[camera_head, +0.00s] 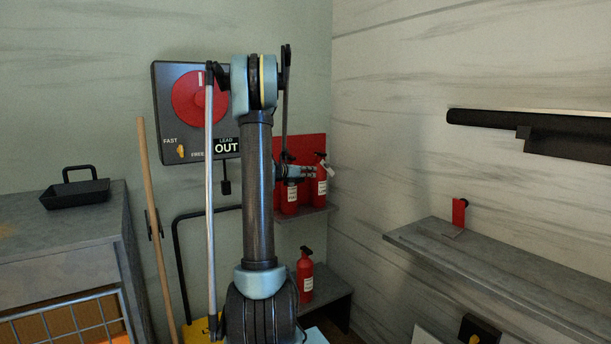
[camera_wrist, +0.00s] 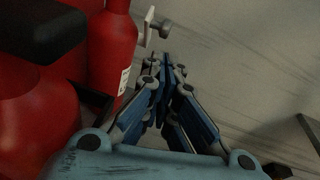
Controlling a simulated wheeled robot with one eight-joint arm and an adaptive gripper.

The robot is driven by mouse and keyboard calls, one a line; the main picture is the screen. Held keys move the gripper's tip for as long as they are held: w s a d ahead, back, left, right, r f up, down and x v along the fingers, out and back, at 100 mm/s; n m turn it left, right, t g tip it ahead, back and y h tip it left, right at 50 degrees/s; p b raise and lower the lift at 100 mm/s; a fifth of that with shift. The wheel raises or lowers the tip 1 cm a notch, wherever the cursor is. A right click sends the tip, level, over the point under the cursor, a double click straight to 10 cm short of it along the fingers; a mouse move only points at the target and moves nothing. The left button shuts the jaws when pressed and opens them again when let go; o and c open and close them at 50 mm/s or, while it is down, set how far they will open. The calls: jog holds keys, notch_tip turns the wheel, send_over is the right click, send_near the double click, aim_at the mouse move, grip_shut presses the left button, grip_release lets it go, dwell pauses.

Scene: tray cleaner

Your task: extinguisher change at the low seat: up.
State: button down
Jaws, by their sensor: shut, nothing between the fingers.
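Two red fire extinguishers stand on the upper wall shelf in the head view, a left one (camera_head: 289,199) partly hidden by my arm and a right one (camera_head: 321,188) with a white label. A third red extinguisher (camera_head: 305,280) stands upright on the low grey seat (camera_head: 331,296). My gripper (camera_head: 311,172) is at the height of the upper two, in front of them. In the wrist view my gripper (camera_wrist: 165,65) is shut and empty. A red extinguisher (camera_wrist: 112,45) stands just left of its fingers; another large red body (camera_wrist: 33,110) fills the left edge.
A red backboard (camera_head: 313,147) is behind the upper shelf (camera_head: 310,215). A wooden pole (camera_head: 150,200) leans at the left. A grey wall shelf (camera_head: 490,268) with a small red item (camera_head: 459,212) runs along the right wall, below a black bar (camera_head: 530,123).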

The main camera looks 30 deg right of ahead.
aim_at(323, 167)
jog(key=x, duration=0.6)
jog(key=shift+a+r, duration=0.2)
